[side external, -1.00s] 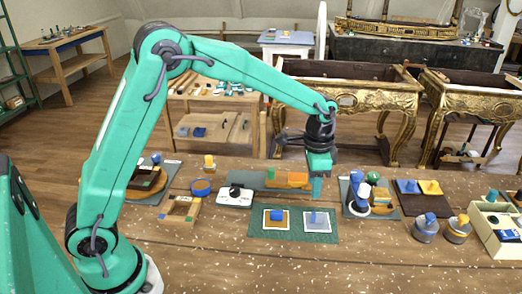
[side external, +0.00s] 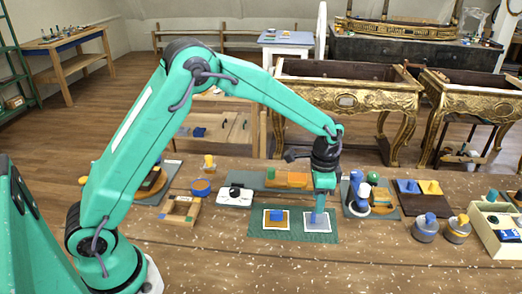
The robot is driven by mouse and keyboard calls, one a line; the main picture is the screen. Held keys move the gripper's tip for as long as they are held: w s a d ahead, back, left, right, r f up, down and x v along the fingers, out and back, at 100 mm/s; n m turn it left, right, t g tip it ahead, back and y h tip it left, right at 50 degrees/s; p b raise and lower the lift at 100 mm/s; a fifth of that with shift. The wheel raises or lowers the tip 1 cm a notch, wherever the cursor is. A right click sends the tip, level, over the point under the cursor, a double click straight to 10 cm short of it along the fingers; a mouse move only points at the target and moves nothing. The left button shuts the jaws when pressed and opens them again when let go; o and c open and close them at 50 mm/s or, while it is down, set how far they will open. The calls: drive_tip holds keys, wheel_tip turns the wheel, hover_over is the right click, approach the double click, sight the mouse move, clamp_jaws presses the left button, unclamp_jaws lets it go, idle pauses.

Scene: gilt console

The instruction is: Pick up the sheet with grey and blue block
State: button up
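The sheet with a grey face and a blue block (side external: 325,225) lies flat at the right of a dark green mat (side external: 293,236), with a pale border. My gripper (side external: 320,209) is directly over it, pointing down, its fingers at the blue block. The fingers overlap the block in this view, so I cannot tell whether they are apart or closed on it. A second sheet, ochre with a blue block (side external: 276,217), lies to the left on the same mat.
Grey pots with knobs (side external: 424,231) stand farther right. The bench front is clear.

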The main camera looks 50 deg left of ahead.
sight(318, 218)
drive_tip(key=shift+f, duration=0.15)
drive_tip(key=shift+f, duration=2.45)
drive_tip(key=shift+c, duration=0.4)
clamp_jaws()
